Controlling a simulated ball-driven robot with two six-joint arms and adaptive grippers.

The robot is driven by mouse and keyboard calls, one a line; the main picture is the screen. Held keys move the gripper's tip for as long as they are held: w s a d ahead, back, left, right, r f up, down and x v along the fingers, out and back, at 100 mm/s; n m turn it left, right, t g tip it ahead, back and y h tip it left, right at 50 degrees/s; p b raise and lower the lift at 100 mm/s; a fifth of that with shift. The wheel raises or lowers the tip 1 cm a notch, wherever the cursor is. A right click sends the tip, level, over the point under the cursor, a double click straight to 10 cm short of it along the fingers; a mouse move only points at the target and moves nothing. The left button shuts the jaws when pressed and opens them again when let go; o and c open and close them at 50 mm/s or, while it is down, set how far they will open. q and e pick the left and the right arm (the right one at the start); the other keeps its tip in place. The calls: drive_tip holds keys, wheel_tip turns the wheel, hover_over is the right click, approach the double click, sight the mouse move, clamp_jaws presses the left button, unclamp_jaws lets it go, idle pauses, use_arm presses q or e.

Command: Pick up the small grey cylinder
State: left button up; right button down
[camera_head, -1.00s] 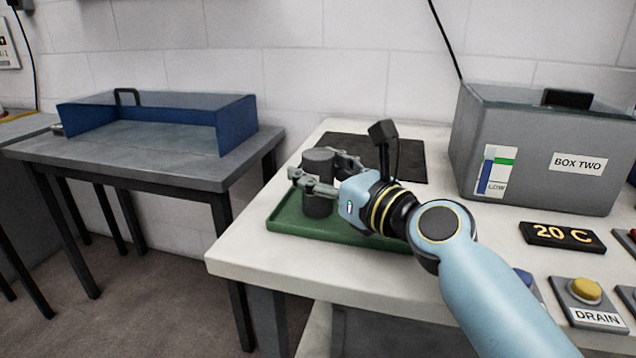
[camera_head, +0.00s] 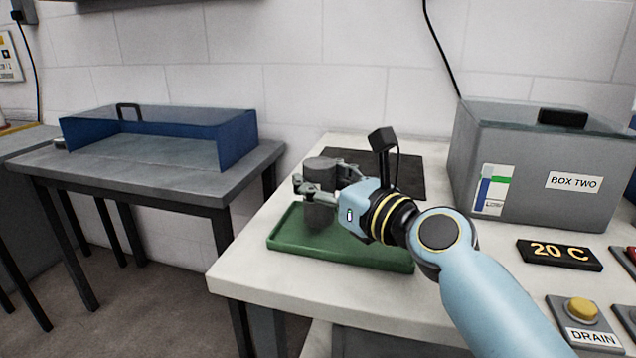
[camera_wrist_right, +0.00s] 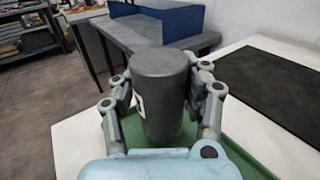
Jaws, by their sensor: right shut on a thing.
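The small grey cylinder (camera_head: 320,213) stands upright over the left part of a green tray (camera_head: 340,250). It also fills the middle of the right wrist view (camera_wrist_right: 160,95), with a pale label on its left side. My right gripper (camera_head: 324,190) reaches in from the right and is shut on the cylinder, one finger on each side. In the wrist view the fingers (camera_wrist_right: 160,100) flank its sides. The cylinder's base is low against the tray; whether it touches cannot be told. My left gripper is not in view.
A dark mat (camera_head: 400,172) lies behind the tray. A grey box marked BOX TWO (camera_head: 530,195) stands to the right, with a 20 C display (camera_head: 558,254) and a DRAIN button (camera_head: 582,310) before it. A separate table with a blue-walled enclosure (camera_head: 238,140) stands left, across a gap.

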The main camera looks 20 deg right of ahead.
sight(325, 161)
drive_tip(key=r, duration=0.1)
drive_tip(key=d+r+p, duration=0.1)
drive_tip(key=r, duration=0.1)
drive_tip(key=shift+s+r, duration=0.15)
drive_tip(key=s+d+r+p, duration=0.3)
drive_tip(key=d+r+p, duration=0.15)
drive_tip(key=d, duration=0.45)
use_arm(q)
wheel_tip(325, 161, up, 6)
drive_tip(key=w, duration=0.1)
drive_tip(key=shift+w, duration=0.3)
use_arm(e)
drive_tip(key=s+a+r+n+y, duration=0.1)
drive_tip(key=s+a+r, duration=0.1)
drive_tip(key=s, duration=0.2)
drive_tip(key=s+a+r+g+y, duration=0.1)
drive_tip(key=s+a+r, duration=0.2)
drive_tip(key=s, duration=0.2)
drive_tip(key=shift+a+r+n+y, duration=0.15)
drive_tip(key=shift+a+n+y, duration=0.15)
drive_tip(key=shift+n, duration=0.1)
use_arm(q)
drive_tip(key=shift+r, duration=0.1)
